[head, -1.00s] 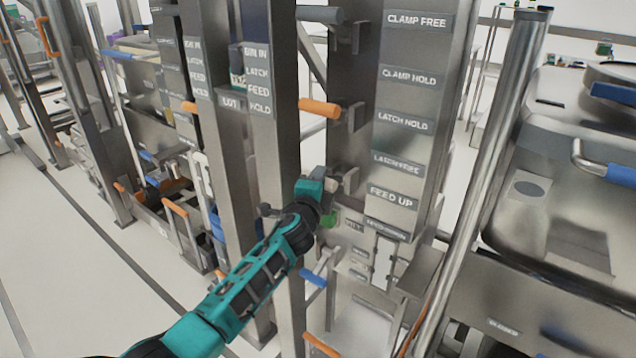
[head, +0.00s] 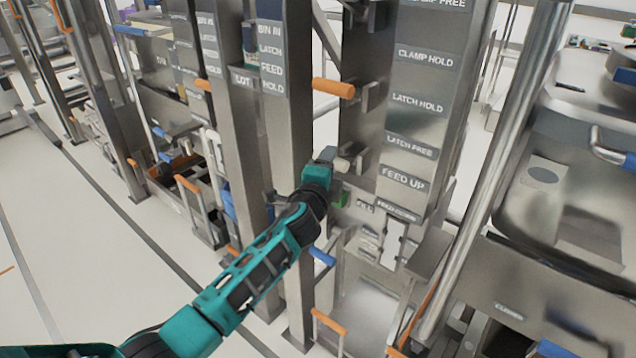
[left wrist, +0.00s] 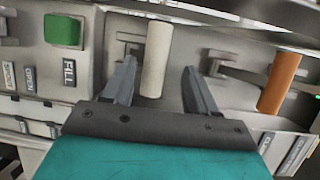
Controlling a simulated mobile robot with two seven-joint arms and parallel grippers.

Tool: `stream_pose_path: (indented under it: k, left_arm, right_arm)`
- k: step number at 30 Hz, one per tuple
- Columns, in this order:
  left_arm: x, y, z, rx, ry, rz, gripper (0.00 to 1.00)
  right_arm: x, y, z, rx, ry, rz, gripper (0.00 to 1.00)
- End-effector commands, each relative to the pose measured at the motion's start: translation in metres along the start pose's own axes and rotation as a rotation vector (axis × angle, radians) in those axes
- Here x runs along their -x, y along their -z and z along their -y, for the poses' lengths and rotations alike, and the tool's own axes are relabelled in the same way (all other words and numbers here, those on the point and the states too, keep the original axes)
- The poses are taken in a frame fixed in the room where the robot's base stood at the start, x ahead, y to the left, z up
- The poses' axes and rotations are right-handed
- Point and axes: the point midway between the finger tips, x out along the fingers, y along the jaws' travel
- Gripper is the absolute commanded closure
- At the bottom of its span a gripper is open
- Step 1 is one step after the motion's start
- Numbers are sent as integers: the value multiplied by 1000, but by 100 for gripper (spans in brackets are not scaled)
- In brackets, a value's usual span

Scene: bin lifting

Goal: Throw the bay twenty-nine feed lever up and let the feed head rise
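A pale cream lever handle (head: 342,164) sticks out of the steel column, left of the FEED UP plate (head: 403,178). A FEED DOWN plate (head: 397,210) is lower on the column. My left gripper (head: 332,162) is at this handle. In the left wrist view the two fingers (left wrist: 160,85) are spread, with the cream handle (left wrist: 156,55) between them, nearer the left finger. A gap shows on the right side, so the gripper is open. I cannot read a bay number. My right gripper is not in view.
An orange handle (head: 333,88) is higher on the column and shows in the left wrist view (left wrist: 282,82). A green button (left wrist: 63,30) is beside the FILL label. A blue-tipped lever (head: 322,256) is below. A steel pole (head: 497,170) and bin (head: 575,220) stand right.

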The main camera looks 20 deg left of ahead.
Motion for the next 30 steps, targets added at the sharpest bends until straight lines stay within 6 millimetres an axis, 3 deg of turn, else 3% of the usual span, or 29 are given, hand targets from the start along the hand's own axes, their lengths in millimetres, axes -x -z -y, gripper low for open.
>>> stream_pose_path:
  k: [9,15,30]
  left_arm:
    - [60,0,-1,-1,-3,0,42]
    - [84,0,-1,1,-2,0,42]
    - [91,-1,0,0,-2,1,42]
  right_arm:
    - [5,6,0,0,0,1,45]
    - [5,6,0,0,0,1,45]
    - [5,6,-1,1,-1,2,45]
